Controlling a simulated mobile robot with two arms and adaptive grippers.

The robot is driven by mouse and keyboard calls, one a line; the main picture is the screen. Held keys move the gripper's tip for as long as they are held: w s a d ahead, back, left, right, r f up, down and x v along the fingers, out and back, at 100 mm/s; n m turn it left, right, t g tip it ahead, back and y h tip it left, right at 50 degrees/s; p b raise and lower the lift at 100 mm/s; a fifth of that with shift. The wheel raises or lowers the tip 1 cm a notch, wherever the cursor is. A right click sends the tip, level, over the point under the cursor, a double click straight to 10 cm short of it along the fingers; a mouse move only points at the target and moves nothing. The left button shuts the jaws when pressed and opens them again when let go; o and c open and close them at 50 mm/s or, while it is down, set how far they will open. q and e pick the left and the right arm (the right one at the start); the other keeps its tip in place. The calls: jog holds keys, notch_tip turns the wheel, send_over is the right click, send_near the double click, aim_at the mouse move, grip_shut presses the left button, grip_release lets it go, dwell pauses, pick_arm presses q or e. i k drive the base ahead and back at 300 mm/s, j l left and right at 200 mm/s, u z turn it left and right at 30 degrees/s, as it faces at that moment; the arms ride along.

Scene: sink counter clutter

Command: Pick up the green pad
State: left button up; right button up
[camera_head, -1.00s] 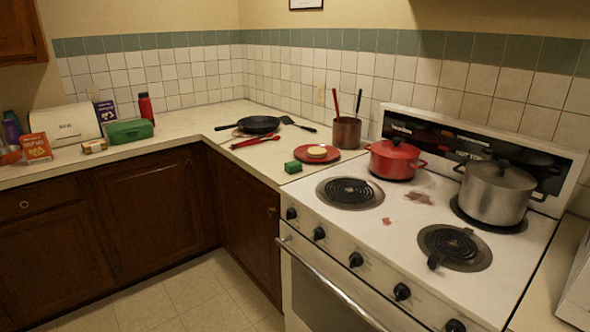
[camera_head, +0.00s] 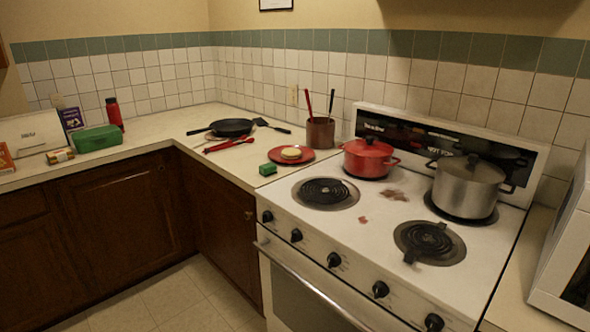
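A small green pad (camera_head: 268,169), block-shaped, lies on the counter near its front edge, just left of the stove. It is close to the left rim of a red plate (camera_head: 310,159), which holds a round pale item (camera_head: 291,153). Neither of my grippers shows in the head view.
A white stove (camera_head: 376,228) with a red pot (camera_head: 368,159) and a steel pot (camera_head: 468,187) stands to the right. A black pan (camera_head: 231,128), red tongs (camera_head: 229,145) and a utensil holder (camera_head: 320,133) are behind the pad. A green box (camera_head: 97,138) sits left.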

aim_at(268, 168)
jog(key=i+j+z, duration=0.2)
jog(key=j, duration=0.15)
jog(key=i+j+z, duration=0.2)
jog(key=j, duration=0.15)
jog(key=j+z, duration=0.2)
jog(key=j, duration=0.2)
jog(key=i+j+z, duration=0.2)
jog(key=j, duration=0.2)
jog(key=k, duration=0.05)
